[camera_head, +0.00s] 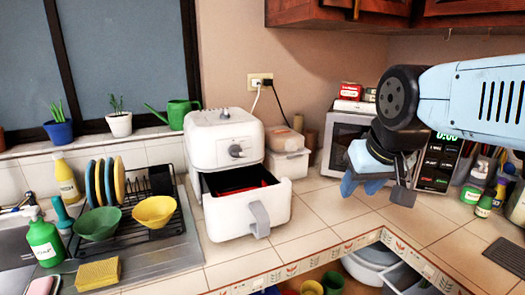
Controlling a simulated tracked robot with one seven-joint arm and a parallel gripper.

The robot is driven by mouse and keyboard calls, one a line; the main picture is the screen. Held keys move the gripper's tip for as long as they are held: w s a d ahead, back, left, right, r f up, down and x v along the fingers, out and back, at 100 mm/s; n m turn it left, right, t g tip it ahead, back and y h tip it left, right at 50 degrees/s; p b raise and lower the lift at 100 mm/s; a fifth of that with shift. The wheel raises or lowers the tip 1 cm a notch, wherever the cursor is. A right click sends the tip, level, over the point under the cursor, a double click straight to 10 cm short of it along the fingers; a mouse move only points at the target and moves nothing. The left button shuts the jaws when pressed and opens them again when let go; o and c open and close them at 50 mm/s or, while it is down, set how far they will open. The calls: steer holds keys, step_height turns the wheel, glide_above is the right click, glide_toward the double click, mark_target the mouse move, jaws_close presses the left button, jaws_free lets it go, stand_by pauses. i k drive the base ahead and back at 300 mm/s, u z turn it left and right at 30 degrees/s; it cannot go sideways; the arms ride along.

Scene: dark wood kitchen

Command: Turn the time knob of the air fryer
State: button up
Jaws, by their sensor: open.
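The white air fryer (222,128) stands on the tiled counter near the middle of the view. A grey round knob (236,151) is on its upper front face; whether it is the time knob I cannot tell. Its drawer (237,215) is pulled out, with a grey handle (259,219) and something red inside. My gripper (382,190) is open and empty, with pale blue and dark parts at its tip. It is to the right of the air fryer in the picture, apart from it, in front of the microwave.
A microwave (347,135) with a lit display stands behind my arm. A dish rack with green (97,224) and yellow bowls (154,212) is left of the fryer. A white container (287,162) stands to its right. Counter tiles between the drawer and my gripper are clear.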

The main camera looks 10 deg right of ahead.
mark_target(235, 151)
steer(key=z, duration=0.6)
steer(key=k, duration=1.5)
steer(key=u, duration=1.05)
steer(key=i, duration=1)
steer(key=u, duration=0.05)
